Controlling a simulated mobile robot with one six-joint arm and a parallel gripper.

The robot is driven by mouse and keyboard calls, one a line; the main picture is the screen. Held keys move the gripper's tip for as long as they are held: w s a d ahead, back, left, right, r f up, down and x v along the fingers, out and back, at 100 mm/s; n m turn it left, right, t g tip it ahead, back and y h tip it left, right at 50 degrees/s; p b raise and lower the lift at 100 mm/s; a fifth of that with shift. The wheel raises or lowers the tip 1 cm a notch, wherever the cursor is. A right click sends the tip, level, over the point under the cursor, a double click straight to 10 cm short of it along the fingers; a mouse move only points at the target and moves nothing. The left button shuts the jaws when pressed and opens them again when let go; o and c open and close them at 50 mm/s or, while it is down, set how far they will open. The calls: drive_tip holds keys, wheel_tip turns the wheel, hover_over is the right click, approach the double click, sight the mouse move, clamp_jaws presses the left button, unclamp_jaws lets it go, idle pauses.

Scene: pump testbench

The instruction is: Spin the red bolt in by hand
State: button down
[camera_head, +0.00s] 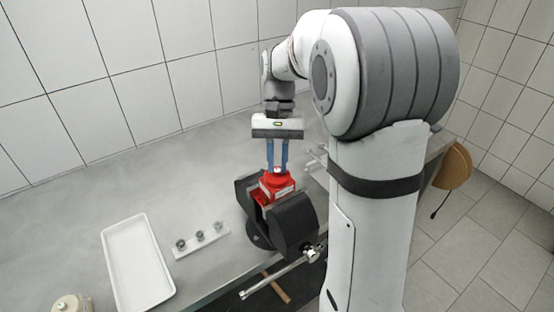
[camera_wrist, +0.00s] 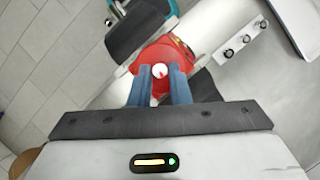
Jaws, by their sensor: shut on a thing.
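A red pump body (camera_head: 268,190) is clamped in a dark vise (camera_head: 294,222) at the table's front edge. It also shows in the wrist view (camera_wrist: 180,55), under my gripper. My gripper (camera_head: 277,170) points down from above with its two blue fingers close together. In the wrist view, the fingertips are shut around a small pale round head with a red mark, the bolt (camera_wrist: 159,70), at the top of the pump body. The bolt's shank and how deep it sits are hidden by the fingers and the body.
A white tray (camera_head: 107,240) lies to the left on the grey table. A white strip (camera_head: 184,254) with 3 small metal fittings stands between tray and vise. The vise's bar handle (camera_head: 275,279) sticks out in front. A brown stool (camera_head: 456,168) stands at the right.

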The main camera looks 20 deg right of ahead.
drive_tip(key=c, duration=1.3)
unclamp_jaws()
drive_tip(key=shift+c, duration=0.2)
drive_tip(key=shift+r, duration=0.1)
drive_tip(key=a+v, duration=0.1)
drive_tip(key=v, duration=0.6)
drive_tip(key=shift+d+r+b, duration=0.25)
drive_tip(key=shift+d+b, duration=0.1)
drive_tip(key=shift+d, duration=0.2)
drive_tip(key=shift+w, duration=0.1)
drive_tip(key=s+f+n+t, duration=0.2)
drive_tip(key=s+f+t, duration=0.1)
drive_tip(key=s, duration=0.6)
drive_tip(key=s+a+f+n+t+h, duration=0.1)
drive_tip(key=s+f+t, duration=0.3)
drive_tip(key=s, duration=0.5)
drive_tip(key=shift+s+a+f+n+t, duration=0.2)
drive_tip(key=shift+a+f+n+t, duration=0.1)
drive_tip(key=shift+f+n, duration=0.25)
